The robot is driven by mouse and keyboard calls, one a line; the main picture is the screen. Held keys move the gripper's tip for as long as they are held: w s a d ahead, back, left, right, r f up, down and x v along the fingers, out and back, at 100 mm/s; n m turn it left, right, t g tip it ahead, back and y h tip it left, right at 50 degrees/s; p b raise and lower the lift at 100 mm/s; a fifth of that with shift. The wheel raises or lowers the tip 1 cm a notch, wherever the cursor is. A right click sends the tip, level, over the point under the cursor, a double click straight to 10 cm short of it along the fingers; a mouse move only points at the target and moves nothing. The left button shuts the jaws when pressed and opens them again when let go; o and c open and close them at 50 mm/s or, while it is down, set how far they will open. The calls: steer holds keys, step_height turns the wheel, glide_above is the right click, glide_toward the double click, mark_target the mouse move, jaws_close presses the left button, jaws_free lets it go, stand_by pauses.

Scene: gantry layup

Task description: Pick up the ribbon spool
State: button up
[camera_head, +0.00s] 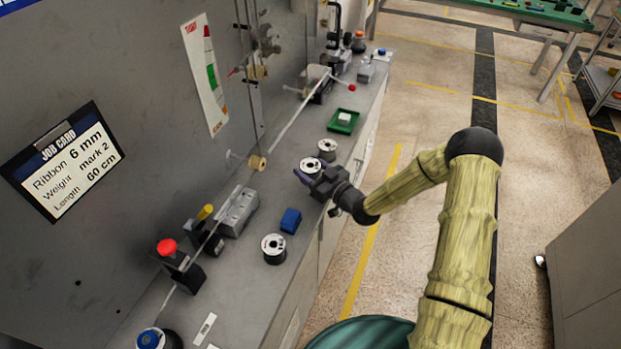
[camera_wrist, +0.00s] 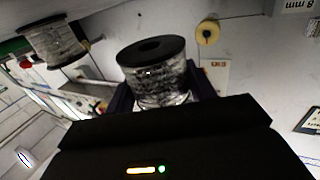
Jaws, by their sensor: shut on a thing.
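My gripper (camera_head: 308,179) is over the front part of the grey bench, shut on a ribbon spool (camera_head: 310,165). In the wrist view the held spool (camera_wrist: 156,84) has a black flange and a silvery, dark-streaked winding. It sits between the two dark fingers (camera_wrist: 160,97), with its lower part hidden by my gripper body. I cannot tell whether it touches the bench. A second spool (camera_head: 327,147) stands just behind it; a spool also shows at the upper left of the wrist view (camera_wrist: 55,43). A third spool (camera_head: 273,247) stands nearer the front.
A blue block (camera_head: 290,221) and a grey block (camera_head: 238,212) lie on the bench. A green tray (camera_head: 343,121) is farther back. A red button (camera_head: 166,246) and a yellow roller (camera_head: 257,162) line the wall side, where a white ribbon runs. The floor to the right is open.

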step_height(320, 180, up, 5)
steer(key=shift+r+b, duration=0.15)
steer(key=shift+b, duration=0.15)
stand_by(0.4)
steer(key=shift+m+t+h, duration=0.7)
steer(key=shift+m+h, duration=0.1)
steer(key=d+f, duration=0.1)
steer(key=d, duration=0.1)
steer(key=d+f, duration=0.4)
steer(key=shift+s+d+f, duration=0.15)
steer(key=shift+s+d, duration=0.05)
steer(key=shift+s, duration=0.05)
steer(key=s+d+f+m+t+h, duration=0.2)
steer(key=s+d+f+h, duration=0.3)
steer(key=d, duration=0.4)
steer(key=s+d+f+m+t+h, duration=0.2)
steer(key=s+d+f+m+h, duration=0.3)
steer(key=d+f, duration=0.4)
steer(key=shift+s+d+f+m+h, duration=0.3)
steer(key=shift+s+f+h, duration=0.35)
steer(key=shift+s, duration=0.4)
steer(key=shift+w+a, duration=0.1)
